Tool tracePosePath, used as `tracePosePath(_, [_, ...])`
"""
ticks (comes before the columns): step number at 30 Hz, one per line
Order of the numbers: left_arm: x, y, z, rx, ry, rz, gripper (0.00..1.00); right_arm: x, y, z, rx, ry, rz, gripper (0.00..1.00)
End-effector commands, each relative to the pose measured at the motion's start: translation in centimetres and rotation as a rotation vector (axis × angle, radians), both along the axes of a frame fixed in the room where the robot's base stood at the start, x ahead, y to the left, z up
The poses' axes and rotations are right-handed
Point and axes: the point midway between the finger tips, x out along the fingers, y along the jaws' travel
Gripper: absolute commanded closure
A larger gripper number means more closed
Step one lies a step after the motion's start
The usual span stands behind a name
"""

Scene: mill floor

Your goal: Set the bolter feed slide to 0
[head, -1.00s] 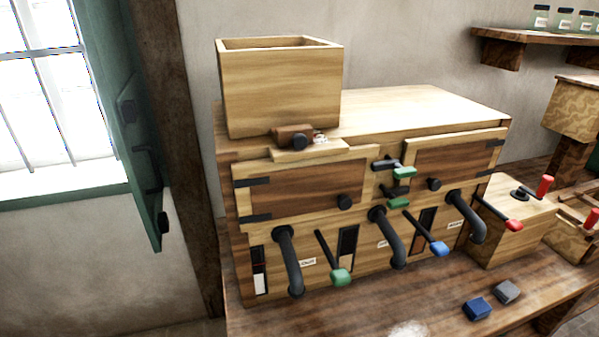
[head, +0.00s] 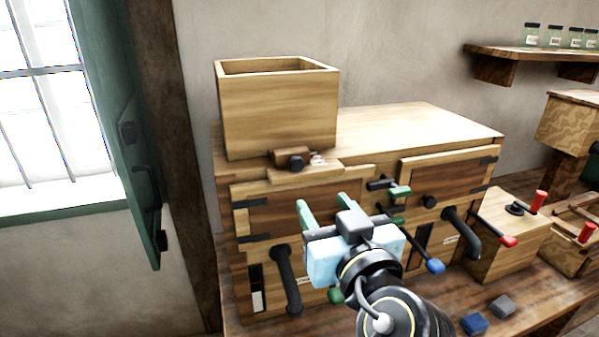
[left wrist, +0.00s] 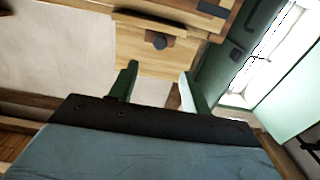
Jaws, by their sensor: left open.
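The bolter feed slide is a brown wooden block with a black knob (head: 293,158), on a ledge at the foot of the open-topped wooden hopper (head: 275,110). Its scale marks are too small to read. My left gripper (head: 322,203) has green fingers and is open, in front of the bolter cabinet, below and right of the slide. In the left wrist view the slide's knob (left wrist: 160,42) shows beyond the gap between the open fingertips (left wrist: 159,68), apart from them. My right gripper is not in view.
Cabinet doors, black spouts (head: 287,280) and levers with green, blue (head: 435,266) and red handles crowd the front. Blue (head: 474,324) and grey (head: 502,307) blocks lie on the bench. A green shutter (head: 140,170) stands left. The cabinet's right top is clear.

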Motion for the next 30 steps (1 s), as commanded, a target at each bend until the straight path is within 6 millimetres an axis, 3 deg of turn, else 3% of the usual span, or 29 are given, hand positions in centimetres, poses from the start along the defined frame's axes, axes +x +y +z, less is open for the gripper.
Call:
tracePosePath(5, [1.8, 0.7, 0.3, 0.004, -0.007, 0.004, 0.52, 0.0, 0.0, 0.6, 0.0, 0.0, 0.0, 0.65])
tracePosePath(18, [10.1, 3.8, 0.3, 0.006, -0.004, 0.005, 0.52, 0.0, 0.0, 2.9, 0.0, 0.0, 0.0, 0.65])
tracePosePath(24, [12.0, 4.4, 0.1, 0.004, -0.002, 0.003, 0.52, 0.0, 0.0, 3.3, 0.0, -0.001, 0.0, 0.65])
tracePosePath(30, [12.5, 4.6, 0.1, 0.002, -0.002, 0.002, 0.52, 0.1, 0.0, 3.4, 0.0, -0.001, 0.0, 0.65])
